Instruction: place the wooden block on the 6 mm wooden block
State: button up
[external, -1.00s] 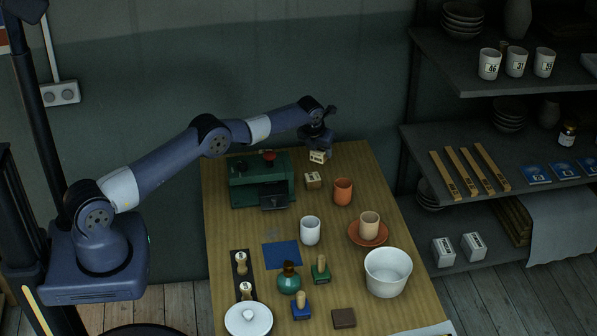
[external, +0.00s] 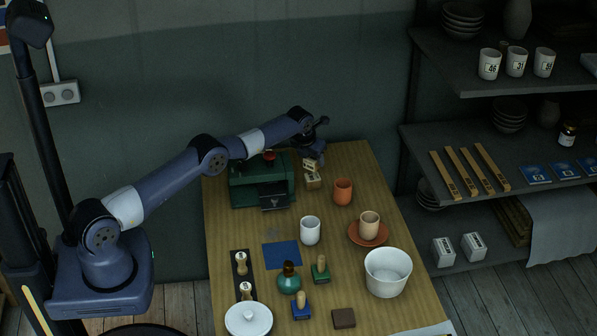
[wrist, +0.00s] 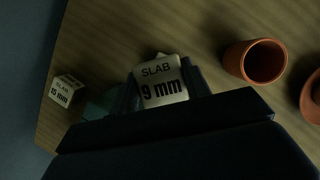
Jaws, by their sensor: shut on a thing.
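My gripper (external: 313,156) points down at the far end of the table, beside the green machine. It is shut on a pale wooden block (wrist: 162,82) marked "SLAB 9 mm", which sits between the fingers in the wrist view. In the external view the held block (external: 311,168) appears right above another pale wooden block (external: 313,182) on the table. In the wrist view only a small pale edge (wrist: 160,55) shows behind the held block. The lower block's marking is not readable, and I cannot tell whether the two blocks touch.
Another block (wrist: 66,90) marked "SLAB 15 mm" sits near the table edge in the wrist view. An orange cup (external: 343,192) stands close by on the right, and the green machine (external: 256,183) on the left. A white cup (external: 310,230) stands nearer the camera.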

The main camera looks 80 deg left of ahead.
aim_at(313, 166)
jog(key=shift+f, duration=0.1)
jog(key=f+b, duration=0.2)
jog(key=b, duration=0.1)
jog(key=shift+f+b, duration=0.55)
jog(key=shift+f, duration=0.35)
jog(key=shift+f, duration=0.1)
jog(key=shift+f, duration=0.15)
jog(key=o, duration=1.1)
jog(key=shift+c, duration=0.2)
jog(key=shift+r, duration=0.3)
jog(key=b+v, duration=0.1)
jog(key=v, duration=1.1)
jog(key=shift+b, duration=0.3)
